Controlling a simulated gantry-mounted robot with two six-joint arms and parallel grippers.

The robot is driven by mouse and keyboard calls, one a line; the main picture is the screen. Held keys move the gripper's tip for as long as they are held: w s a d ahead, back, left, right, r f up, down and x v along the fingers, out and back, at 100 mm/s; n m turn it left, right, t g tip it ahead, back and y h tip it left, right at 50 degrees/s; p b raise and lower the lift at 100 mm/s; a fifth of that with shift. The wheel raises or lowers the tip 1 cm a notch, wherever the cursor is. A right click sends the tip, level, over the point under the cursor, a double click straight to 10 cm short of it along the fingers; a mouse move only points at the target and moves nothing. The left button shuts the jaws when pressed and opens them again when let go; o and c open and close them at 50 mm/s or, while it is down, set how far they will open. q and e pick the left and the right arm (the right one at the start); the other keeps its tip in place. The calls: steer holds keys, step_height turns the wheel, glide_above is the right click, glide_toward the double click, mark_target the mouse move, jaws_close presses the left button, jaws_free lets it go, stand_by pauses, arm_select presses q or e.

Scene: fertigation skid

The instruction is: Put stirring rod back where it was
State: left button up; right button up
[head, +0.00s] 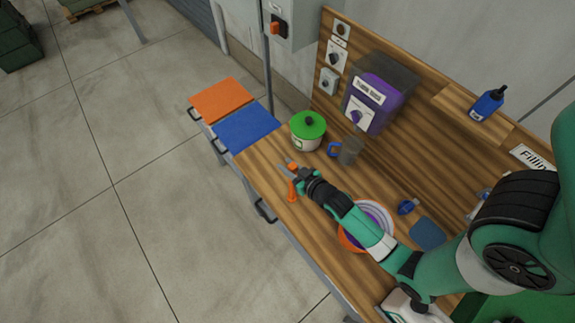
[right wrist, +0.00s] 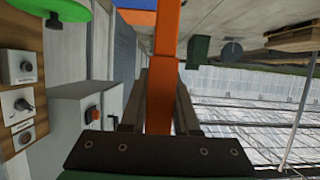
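My right gripper (head: 286,169) reaches in from the right over the wooden bench in the head view. It is shut on an orange stirring rod (head: 292,190), which hangs roughly upright below the fingers near the bench's front edge. In the right wrist view the rod (right wrist: 163,60) runs between the two fingers (right wrist: 160,105), with a finger close on each side. I cannot tell whether its lower end touches the bench. My left gripper is not in view.
On the bench are a green-lidded pot (head: 308,131), a grey mug with blue handle (head: 347,151), an orange-rimmed bowl (head: 345,240) partly behind my arm, and a grey-blue pad (head: 428,233). Orange (head: 220,98) and blue (head: 246,127) panels lie at the far left. A purple dispenser (head: 377,97) is on the backboard.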

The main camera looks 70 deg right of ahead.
steer(key=o, duration=0.4)
steer(key=shift+o, duration=0.2)
steer(key=v, duration=1.2)
steer(key=shift+r, duration=0.15)
